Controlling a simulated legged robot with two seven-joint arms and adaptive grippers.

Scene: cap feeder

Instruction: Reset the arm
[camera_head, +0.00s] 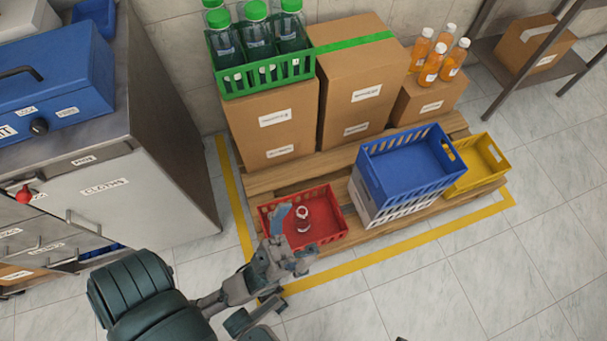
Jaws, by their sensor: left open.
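My left arm comes in from the lower left, and its gripper (292,238) is over the near edge of the red crate (331,204) on the pallet. The gripper is open. A small red and white object (302,216) shows in the red crate, just beyond the fingers. I cannot tell whether the fingers touch it. My right gripper is not in view.
A wooden pallet (360,218) also carries a blue crate (408,165) on a white one, a yellow crate (478,165) and cardboard boxes (362,85). A green crate (262,78) holds bottles. A cabinet (130,195) stands at left.

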